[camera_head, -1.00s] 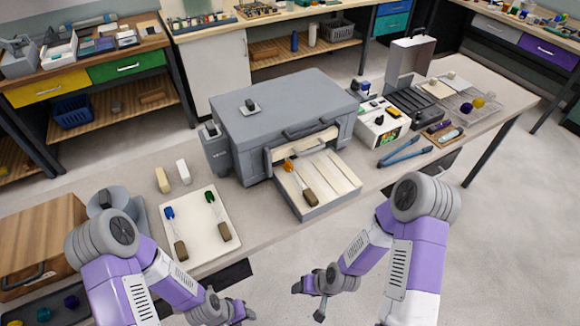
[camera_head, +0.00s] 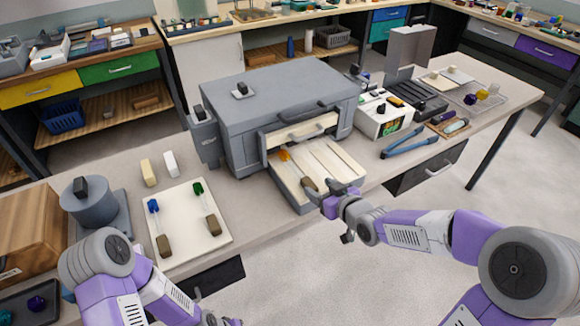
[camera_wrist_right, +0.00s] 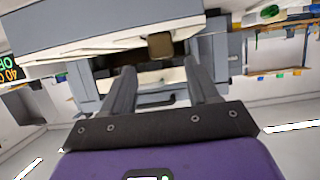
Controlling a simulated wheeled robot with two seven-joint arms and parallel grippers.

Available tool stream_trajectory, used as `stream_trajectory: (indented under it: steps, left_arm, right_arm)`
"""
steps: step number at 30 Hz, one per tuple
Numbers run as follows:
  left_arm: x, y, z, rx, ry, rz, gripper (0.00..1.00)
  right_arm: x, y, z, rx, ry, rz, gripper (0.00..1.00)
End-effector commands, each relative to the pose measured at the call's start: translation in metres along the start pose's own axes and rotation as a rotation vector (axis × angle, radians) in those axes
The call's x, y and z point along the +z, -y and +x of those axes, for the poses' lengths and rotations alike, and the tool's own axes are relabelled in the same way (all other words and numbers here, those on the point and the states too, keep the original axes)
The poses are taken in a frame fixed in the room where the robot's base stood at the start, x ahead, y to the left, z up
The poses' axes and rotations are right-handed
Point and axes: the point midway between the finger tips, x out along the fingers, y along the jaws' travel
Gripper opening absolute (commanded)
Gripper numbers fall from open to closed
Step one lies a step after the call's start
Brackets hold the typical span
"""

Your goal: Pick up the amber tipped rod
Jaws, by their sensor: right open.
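The amber tipped rod lies on the pale slatted tray (camera_head: 333,158) pulled out of the grey furnace box. Its amber tip (camera_head: 285,155) points toward the furnace opening, and its brown handle (camera_head: 309,185) is toward the front edge. My left gripper (camera_head: 220,320) is mostly cut off at the bottom edge.
A white board (camera_head: 188,222) left of the furnace (camera_head: 283,95) bears a blue tipped rod (camera_head: 158,225) and a green tipped rod (camera_head: 206,207). Blue tongs (camera_head: 408,146) lie right of the tray. A grey round device (camera_head: 90,203) stands at left.

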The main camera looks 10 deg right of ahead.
Motion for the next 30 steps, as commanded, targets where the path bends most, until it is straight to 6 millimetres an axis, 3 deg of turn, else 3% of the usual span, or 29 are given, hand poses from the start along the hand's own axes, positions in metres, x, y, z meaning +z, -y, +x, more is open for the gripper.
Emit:
stream_trajectory:
  steps: [7, 17, 28, 30]
  left_arm:
    - [-0.001, 0.007, 0.018, 0.000, 0.000, 0.000, 0.43]
    - [-0.001, 0.007, 0.018, 0.000, 0.000, 0.000, 0.43]
    - [-0.001, 0.007, 0.018, 0.000, 0.000, 0.000, 0.43]
    - [-0.001, 0.007, 0.018, 0.000, 0.000, 0.000, 0.43]
  right_arm:
    - [0.006, 0.005, 0.038, -0.003, 0.001, 0.002, 0.60]
    - [0.004, 0.005, 0.044, -0.001, 0.002, 0.001, 0.60]
    - [0.004, 0.005, 0.044, -0.001, 0.002, 0.001, 0.03]
    - [0.004, 0.005, 0.044, 0.000, 0.001, 0.001, 0.02]
